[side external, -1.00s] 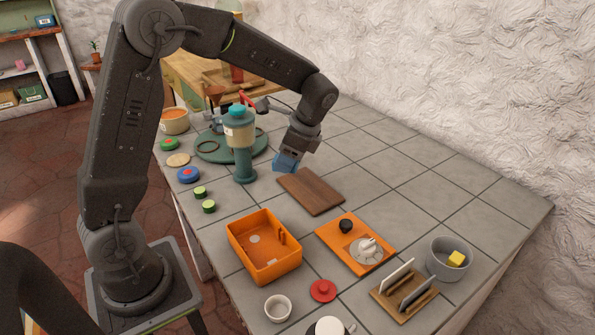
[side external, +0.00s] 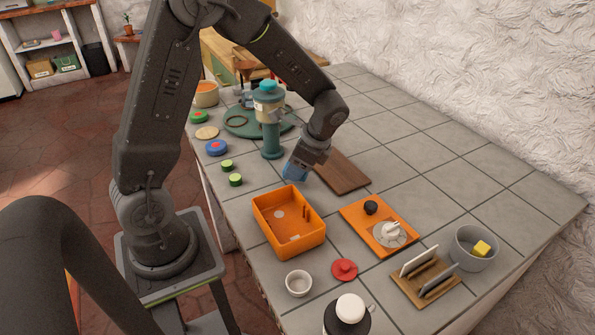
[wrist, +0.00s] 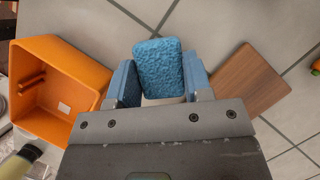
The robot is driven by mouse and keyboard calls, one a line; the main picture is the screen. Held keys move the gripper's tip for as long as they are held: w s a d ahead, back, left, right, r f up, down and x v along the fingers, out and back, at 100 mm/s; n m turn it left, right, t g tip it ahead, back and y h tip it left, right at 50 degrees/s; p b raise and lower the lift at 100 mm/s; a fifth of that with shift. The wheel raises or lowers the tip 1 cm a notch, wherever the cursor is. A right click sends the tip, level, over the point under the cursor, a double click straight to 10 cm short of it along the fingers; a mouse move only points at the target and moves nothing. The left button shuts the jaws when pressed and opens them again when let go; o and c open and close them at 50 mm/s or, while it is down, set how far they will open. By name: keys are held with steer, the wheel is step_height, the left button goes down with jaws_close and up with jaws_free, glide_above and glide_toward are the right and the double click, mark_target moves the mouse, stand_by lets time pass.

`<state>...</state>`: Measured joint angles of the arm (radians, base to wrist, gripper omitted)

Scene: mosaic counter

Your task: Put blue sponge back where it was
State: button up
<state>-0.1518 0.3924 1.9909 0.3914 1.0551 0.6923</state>
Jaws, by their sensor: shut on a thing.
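My gripper (side external: 297,170) is shut on the blue sponge (wrist: 158,65). In the wrist view the sponge is a textured light-blue block standing up between the two blue fingers. In the side view the sponge is hard to tell apart from the blue fingers. The gripper is above the counter, between the orange bin (side external: 262,222) and the wooden board (side external: 345,175). The wrist view shows the bin (wrist: 28,68) on the left and the board (wrist: 255,85) on the right. The bin is open-topped, with a small pale patch on its floor.
A teal dispenser (side external: 271,140) stands behind the gripper. Two green pieces (side external: 235,180) lie left of it. An orange plate with a knob (side external: 379,228), a red lid (side external: 344,270), a white cup (side external: 299,284), a rack (side external: 425,283) and a grey bowl (side external: 461,258) fill the front.

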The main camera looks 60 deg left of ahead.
steer(key=shift+f, duration=0.95)
steer(key=shift+f, duration=0.15)
steer(key=o, duration=0.9)
